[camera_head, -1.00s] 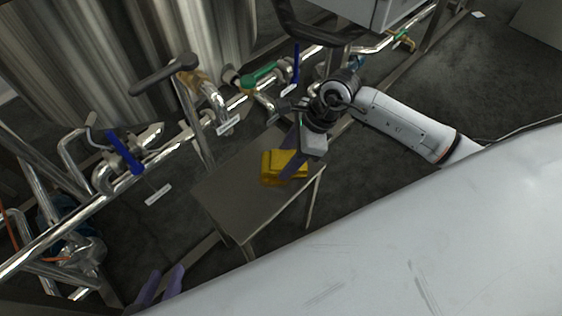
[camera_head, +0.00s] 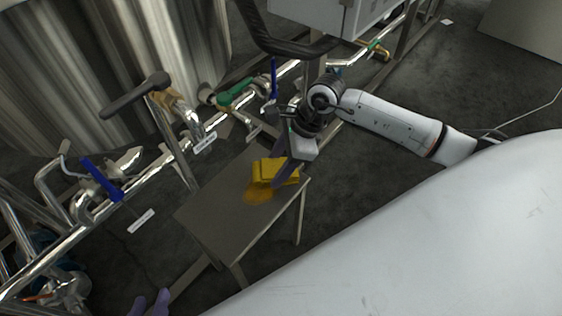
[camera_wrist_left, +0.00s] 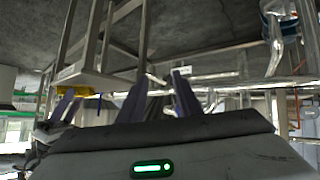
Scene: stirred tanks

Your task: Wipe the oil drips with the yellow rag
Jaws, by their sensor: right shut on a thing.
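The yellow rag (camera_head: 273,171) is a folded bright cloth at the right part of the small metal table's top (camera_head: 220,215). My right gripper (camera_head: 281,172) is shut on the rag, its purple fingers pointing down to the table. A brownish-yellow oil patch (camera_head: 257,193) shows on the tabletop just beside the rag; the rag may hide more of it. My left gripper (camera_head: 150,303) is at the bottom edge, away from the table. In the left wrist view its purple fingers (camera_wrist_left: 160,98) are apart with nothing between them.
Steel pipes with a blue-handled valve (camera_head: 101,180) and a green-handled valve (camera_head: 237,92) run behind the table. A large steel tank (camera_head: 100,60) stands at the back left. A pale rounded surface (camera_head: 430,240) fills the lower right. Dark floor is open at the upper right.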

